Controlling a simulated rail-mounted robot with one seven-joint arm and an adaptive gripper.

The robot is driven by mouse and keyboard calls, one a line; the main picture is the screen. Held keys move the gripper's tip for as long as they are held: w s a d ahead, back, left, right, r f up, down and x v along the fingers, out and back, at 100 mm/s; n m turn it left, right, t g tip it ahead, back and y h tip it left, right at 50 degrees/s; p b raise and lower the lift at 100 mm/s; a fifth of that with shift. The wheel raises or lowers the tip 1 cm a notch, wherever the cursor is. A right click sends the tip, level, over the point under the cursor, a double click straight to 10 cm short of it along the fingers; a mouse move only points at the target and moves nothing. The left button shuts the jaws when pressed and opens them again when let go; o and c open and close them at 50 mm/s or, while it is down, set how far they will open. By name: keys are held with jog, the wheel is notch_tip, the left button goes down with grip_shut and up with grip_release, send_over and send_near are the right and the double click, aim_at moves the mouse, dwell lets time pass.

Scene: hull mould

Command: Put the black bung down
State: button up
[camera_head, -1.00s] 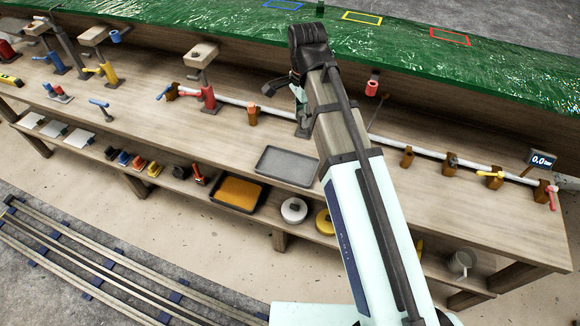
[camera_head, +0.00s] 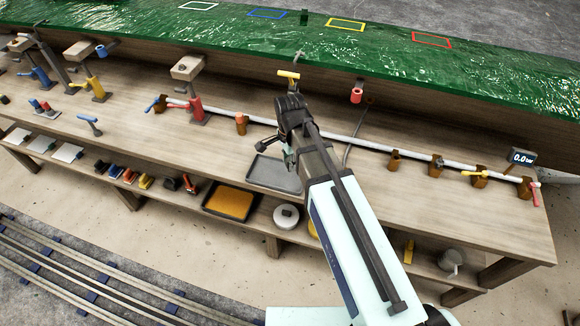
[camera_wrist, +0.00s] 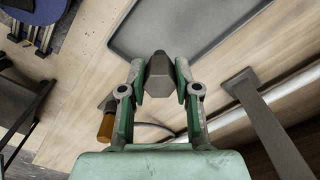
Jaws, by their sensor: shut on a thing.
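My gripper (camera_wrist: 158,85) is shut on the black bung (camera_wrist: 158,77), a dark tapered piece held between the two green fingers in the wrist view. A shallow grey tray (camera_wrist: 125,40) lies just beyond the bung in that view, with bare wood beside it. In the head view the grey tray (camera_head: 268,175) sits on the bench near its front edge. My gripper (camera_head: 290,160) is beside and over the tray's area there, mostly hidden by my arm; the bung cannot be made out. I cannot tell the bung's height above the bench.
A white pipe (camera_head: 345,138) with brown brackets runs along the bench behind my arm. A red post tool (camera_head: 196,108) stands to the left. An orange tray (camera_head: 230,202) and a white round tin (camera_head: 286,216) are on the shelf below.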

jog(key=shift+f+p, duration=0.3)
jog(key=shift+f, duration=1.6)
jog(key=shift+f, duration=0.2)
jog(key=o, duration=0.9)
jog(key=shift+o, duration=0.2)
jog(key=shift+r, duration=0.15)
notch_tip(320, 180, up, 12)
jog(key=shift+r+b, duration=0.1)
jog(key=shift+b, duration=1)
